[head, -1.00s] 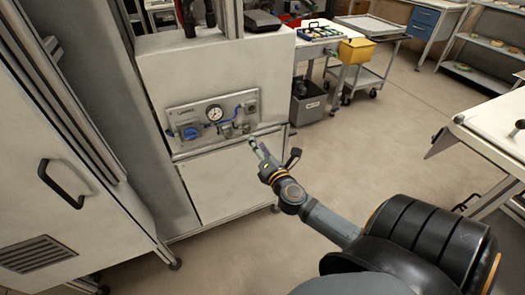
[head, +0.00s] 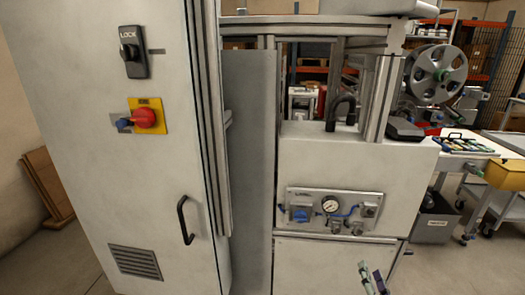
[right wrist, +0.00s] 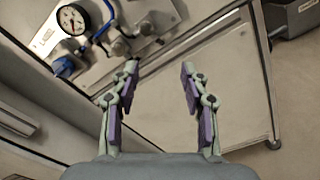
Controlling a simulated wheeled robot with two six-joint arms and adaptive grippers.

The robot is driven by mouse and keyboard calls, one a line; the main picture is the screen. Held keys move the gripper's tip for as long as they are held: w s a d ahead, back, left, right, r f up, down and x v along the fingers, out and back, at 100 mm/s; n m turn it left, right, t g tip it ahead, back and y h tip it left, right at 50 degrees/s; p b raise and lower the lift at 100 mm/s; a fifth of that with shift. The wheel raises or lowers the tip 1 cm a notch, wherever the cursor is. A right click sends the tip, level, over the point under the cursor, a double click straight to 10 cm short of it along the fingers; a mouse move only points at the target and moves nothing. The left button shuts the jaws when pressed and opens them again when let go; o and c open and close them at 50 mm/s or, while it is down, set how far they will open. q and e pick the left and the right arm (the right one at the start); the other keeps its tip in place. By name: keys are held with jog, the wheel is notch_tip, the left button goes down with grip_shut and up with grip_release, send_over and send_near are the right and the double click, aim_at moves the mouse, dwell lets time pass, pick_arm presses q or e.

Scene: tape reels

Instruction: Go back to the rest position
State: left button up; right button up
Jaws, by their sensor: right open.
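My right gripper (head: 373,278) shows at the bottom edge of the head view, in front of the white machine's lower panel. In the right wrist view its two purple-padded fingers (right wrist: 160,90) are spread apart with nothing between them. A panel with a pressure gauge (head: 330,205), a blue knob (head: 300,214) and blue tubing is on the machine front, above and left of the gripper. The gauge also shows at upper left in the right wrist view (right wrist: 72,19). The gripper appears clear of the panel. My left gripper is out of view.
A tall cabinet (head: 120,200) with a handle, a red switch (head: 144,118) and a lock knob (head: 131,52) stands at left. A reel (head: 437,72) is mounted at upper right. A yellow bin (head: 505,174) and a grey bin (head: 433,222) are at right.

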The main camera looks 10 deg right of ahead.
jog(key=s+d+f+n+g+y, duration=0.1)
jog(key=s+f+n+g, duration=0.1)
jog(key=f+n, duration=0.8)
jog(key=s+d+f+n+g+y, duration=0.1)
jog(key=s+f+n, duration=0.1)
jog(key=f+n, duration=0.8)
jog(key=s+a+f+n+g, duration=0.1)
jog(key=s+f+n+g, duration=0.1)
jog(key=s+f+n, duration=0.35)
jog(key=s+a+f+n+g+y, duration=0.1)
jog(key=s+f+n+g, duration=0.1)
jog(key=f, duration=0.6)
jog(key=s+a+f+n+g, duration=0.1)
jog(key=s+f+n+g, duration=0.1)
jog(key=s+f+n, duration=0.35)
jog(key=s+a+f+n+g, duration=0.3)
jog(key=s+f+n, duration=0.3)
jog(key=s, duration=0.4)
jog(key=s+a+f+n+g, duration=0.35)
jog(key=s+f+n, duration=0.3)
jog(key=s, duration=0.25)
notch_tip(320, 180, up, 13)
jog(key=s+p, duration=0.1)
jog(key=p, duration=1.2)
jog(key=shift+d+f+n+y, duration=0.15)
jog(key=shift+d+n+y, duration=0.15)
jog(key=shift+d+n, duration=0.15)
jog(key=shift+g, duration=0.25)
